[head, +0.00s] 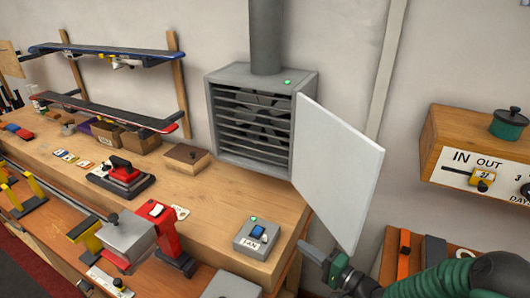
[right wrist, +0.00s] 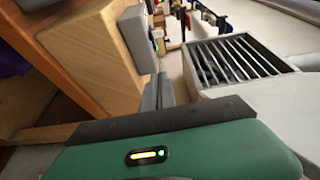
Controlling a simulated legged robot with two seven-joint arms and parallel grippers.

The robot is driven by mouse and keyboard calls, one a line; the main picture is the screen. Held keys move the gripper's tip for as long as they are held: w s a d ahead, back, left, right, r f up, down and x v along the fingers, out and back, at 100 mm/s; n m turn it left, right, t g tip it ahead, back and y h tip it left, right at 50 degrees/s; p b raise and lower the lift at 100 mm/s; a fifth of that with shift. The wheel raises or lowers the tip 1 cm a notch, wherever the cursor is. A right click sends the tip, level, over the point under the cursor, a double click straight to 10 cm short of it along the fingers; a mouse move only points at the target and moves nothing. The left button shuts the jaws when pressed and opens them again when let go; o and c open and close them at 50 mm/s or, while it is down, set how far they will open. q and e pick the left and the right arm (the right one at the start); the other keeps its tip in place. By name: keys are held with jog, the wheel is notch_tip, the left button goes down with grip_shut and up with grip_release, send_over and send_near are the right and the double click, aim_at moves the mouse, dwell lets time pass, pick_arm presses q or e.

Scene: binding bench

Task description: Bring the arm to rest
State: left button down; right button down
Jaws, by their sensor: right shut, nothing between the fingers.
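My right gripper (head: 324,258) is at the lower right in the head view, in front of the bench's right end and below the white panel. It is shut and empty. In the right wrist view, its grey fingers (right wrist: 158,95) lie together beside the bench edge. My right arm, green and black, comes in from the lower right in the head view. My left gripper is not in view.
A white panel (head: 335,170) stands open beside the slatted fan box (head: 250,115), close to my right gripper. A FAN switch box (head: 257,238) sits on the bench (head: 215,210). An IN/OUT box (head: 475,155) hangs at right.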

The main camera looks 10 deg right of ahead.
jog(key=s+d+f+n+g+h, duration=0.1)
jog(key=s+f+n+g+h, duration=0.2)
jog(key=f+n+g+h, duration=0.4)
jog(key=s+a+r+n+g+h, duration=0.1)
jog(key=s+r+g, duration=0.1)
jog(key=s, duration=0.7)
jog(key=s+r+n+g+h, duration=0.2)
jog(key=s, duration=0.7)
jog(key=shift+s+a+r+h, duration=0.15)
jog(key=shift+s+a+h, duration=0.1)
jog(key=shift+a+h, duration=0.1)
jog(key=shift+d, duration=0.25)
jog(key=shift+a, duration=0.15)
jog(key=shift+s, duration=0.1)
